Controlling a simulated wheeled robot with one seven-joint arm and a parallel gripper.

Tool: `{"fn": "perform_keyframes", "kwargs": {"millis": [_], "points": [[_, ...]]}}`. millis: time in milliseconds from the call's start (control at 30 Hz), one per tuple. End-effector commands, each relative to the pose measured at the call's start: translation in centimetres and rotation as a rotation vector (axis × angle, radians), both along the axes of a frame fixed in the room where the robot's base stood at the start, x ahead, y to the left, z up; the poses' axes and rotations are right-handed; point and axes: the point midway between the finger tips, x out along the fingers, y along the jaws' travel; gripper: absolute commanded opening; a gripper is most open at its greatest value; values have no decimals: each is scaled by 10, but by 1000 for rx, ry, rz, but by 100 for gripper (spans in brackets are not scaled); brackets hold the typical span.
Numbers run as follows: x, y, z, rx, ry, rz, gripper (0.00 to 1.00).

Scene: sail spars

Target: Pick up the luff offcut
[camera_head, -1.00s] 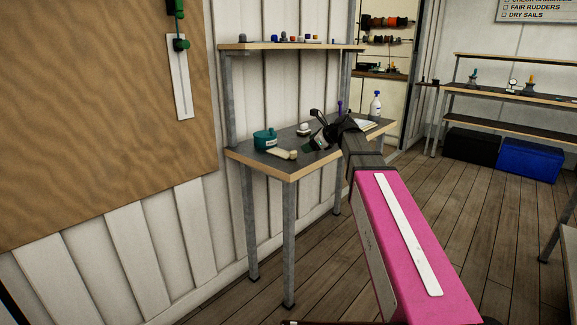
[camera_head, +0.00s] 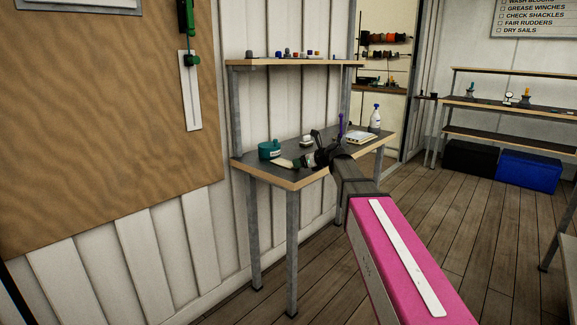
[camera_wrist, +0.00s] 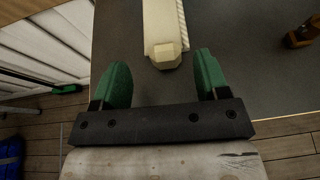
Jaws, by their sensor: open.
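A pale cream piece (camera_head: 282,163), which I take to be the luff offcut, lies on the dark top of the bench (camera_head: 262,168) near its front edge. In the wrist view the cream piece (camera_wrist: 162,30) is long, with a faceted blunt near end and a ridged strip along its right side. My gripper (camera_head: 303,161) is low over the bench, just right of the piece. In the wrist view my gripper (camera_wrist: 160,62) is open, its green fingers either side of the line of the piece. The near end reaches about level with the fingertips; neither finger touches it.
A teal pot (camera_head: 269,150) stands close behind the piece. A small pale item (camera_head: 306,141), a purple upright item (camera_head: 341,124) and a spray bottle (camera_head: 375,118) are farther back. A brown item (camera_wrist: 302,35) lies right in the wrist view.

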Motion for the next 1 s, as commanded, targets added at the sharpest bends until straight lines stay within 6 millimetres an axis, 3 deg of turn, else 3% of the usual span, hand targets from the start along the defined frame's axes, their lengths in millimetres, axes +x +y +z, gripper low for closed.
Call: {"fn": "perform_keyframes", "kwargs": {"millis": [200, 500, 533, 700, 1000], "points": [[24, 19, -15, 0, 1, 2, 68], [27, 25, -19, 0, 0, 1, 68], [27, 25, -19, -1, 0, 1, 65], [27, 25, -18, -1, 0, 1, 15], [27, 25, -18, 0, 0, 1, 14]]}}
